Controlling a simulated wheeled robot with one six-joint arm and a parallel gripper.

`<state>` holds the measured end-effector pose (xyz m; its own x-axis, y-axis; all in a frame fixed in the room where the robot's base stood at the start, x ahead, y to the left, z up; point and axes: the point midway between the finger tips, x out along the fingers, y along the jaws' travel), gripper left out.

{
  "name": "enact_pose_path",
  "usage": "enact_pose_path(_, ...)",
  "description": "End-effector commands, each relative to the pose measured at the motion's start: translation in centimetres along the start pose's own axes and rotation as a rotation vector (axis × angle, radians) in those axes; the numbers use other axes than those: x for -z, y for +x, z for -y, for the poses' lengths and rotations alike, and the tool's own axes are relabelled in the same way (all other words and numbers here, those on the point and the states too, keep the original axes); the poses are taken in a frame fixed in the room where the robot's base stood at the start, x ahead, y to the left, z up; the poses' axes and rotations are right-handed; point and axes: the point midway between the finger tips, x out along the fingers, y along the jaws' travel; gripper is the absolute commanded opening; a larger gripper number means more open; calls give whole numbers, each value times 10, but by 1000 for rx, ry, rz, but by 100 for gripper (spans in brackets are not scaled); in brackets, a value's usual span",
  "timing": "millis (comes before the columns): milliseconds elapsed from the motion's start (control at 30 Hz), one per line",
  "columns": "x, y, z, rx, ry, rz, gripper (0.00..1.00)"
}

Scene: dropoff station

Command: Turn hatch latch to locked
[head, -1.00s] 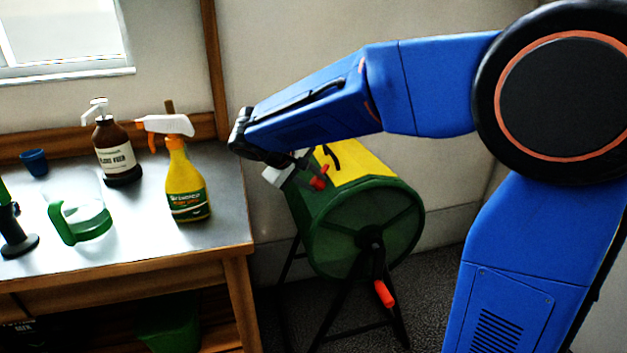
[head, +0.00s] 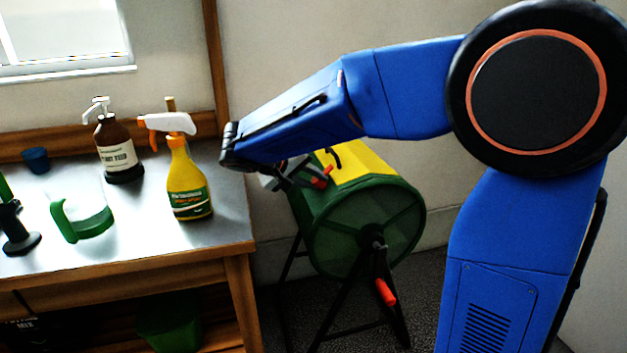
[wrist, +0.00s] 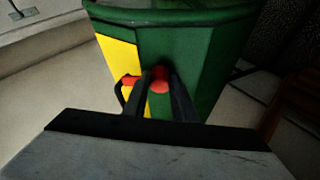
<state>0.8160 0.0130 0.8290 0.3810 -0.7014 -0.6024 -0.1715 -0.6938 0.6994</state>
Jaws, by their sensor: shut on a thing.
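A green drum (head: 345,225) with a yellow hatch (head: 370,165) hangs on a black stand right of the bench. The red latch (head: 322,182) sits near the hatch's edge, partly hidden by my gripper in the head view. In the wrist view the red latch knob (wrist: 160,84) is between the two dark fingers of my gripper (wrist: 160,76), which is shut on it. The latch's exact angle is hard to tell.
A red-gripped crank (head: 385,292) sticks out of the drum's end. The bench (head: 130,235) at left holds a yellow spray bottle (head: 187,185), a brown pump bottle (head: 117,150), a green-handled jug (head: 80,228) and a blue cup (head: 36,160).

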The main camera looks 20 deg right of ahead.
Motion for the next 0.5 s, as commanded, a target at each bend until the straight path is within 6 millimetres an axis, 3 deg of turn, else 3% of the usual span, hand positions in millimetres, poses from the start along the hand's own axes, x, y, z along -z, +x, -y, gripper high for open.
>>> enact_pose_path(167,0,0,0,1,0,1,2)
enact_pose_path(200,0,0,0,1,0,1,29)
enact_pose_path(267,0,0,0,1,0,1,43)
enact_pose_path(500,0,0,0,1,-1,1,43)
